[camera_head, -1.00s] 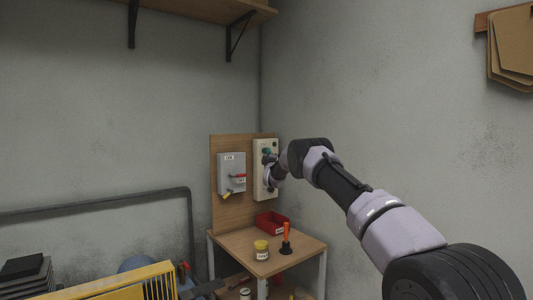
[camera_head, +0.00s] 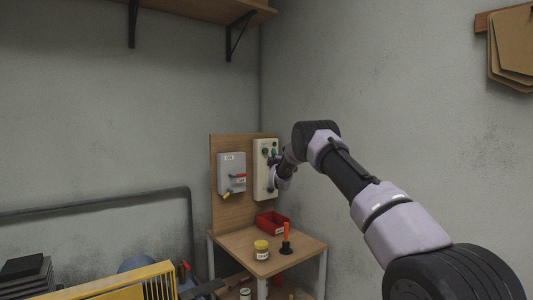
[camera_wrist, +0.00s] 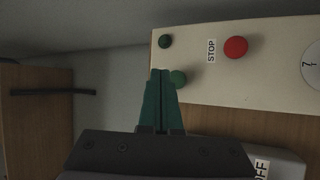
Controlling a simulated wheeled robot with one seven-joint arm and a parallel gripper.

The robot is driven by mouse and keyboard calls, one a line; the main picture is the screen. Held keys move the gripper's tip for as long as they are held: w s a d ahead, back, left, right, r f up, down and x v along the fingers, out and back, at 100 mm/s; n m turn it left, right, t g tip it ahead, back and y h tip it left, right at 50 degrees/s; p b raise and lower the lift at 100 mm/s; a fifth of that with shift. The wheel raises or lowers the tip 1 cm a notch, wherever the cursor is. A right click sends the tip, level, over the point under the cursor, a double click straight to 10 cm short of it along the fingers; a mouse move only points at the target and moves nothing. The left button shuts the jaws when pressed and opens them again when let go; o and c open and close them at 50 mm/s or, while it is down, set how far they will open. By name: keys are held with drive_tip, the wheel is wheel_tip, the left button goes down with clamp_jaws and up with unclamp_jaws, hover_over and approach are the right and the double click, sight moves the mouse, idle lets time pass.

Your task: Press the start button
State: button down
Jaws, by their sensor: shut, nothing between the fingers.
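A cream control box (camera_head: 260,182) is fixed on a wooden backboard near the corner; it fills the upper right of the wrist view (camera_wrist: 270,85). There it carries a red button (camera_wrist: 236,47) beside a STOP label, a dark green round part (camera_wrist: 165,41) and a lighter green button (camera_wrist: 178,77). No start label is readable. My gripper (camera_wrist: 160,71) is shut and empty, with its teal fingertips just beside the lighter green button in the wrist view. I cannot tell whether they touch. In the head view, my gripper (camera_head: 274,157) is small in front of the box.
Below, a small table (camera_head: 240,243) holds a red bin (camera_head: 272,222), a jar (camera_head: 261,250) and an orange-handled tool (camera_head: 286,238). A shelf (camera_head: 190,10) hangs above.

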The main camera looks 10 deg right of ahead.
drive_tip(key=shift+s+d, duration=0.3)
drive_tip(key=shift+s, duration=0.25)
drive_tip(key=shift+s+d, duration=0.3)
drive_tip(key=shift+s, duration=0.25)
drive_tip(key=s+d+r+m+g, duration=0.35)
drive_tip(key=s+r+m, duration=0.35)
drive_tip(key=r, duration=0.5)
drive_tip(key=s+r+m+g, duration=0.2)
drive_tip(key=s, duration=0.6)
drive_tip(key=s+r+m+g, duration=0.1)
drive_tip(key=s+r+g, duration=0.15)
drive_tip(key=s, duration=0.55)
drive_tip(key=s+f+m+g+y, duration=0.1)
drive_tip(key=s+f+m+g, duration=0.2)
drive_tip(key=s, duration=1.9)
drive_tip(key=s+a+f+m+g+y, duration=0.1)
drive_tip(key=s+f+m+g, duration=0.3)
drive_tip(key=s, duration=1.8)
wheel_tip(320, 180, down, 4)
drive_tip(key=shift+s+a+r+m+y, duration=0.2)
drive_tip(key=shift+s+m+y, duration=0.2)
drive_tip(key=shift+m, duration=0.5)
drive_tip(key=shift+w, duration=0.1)
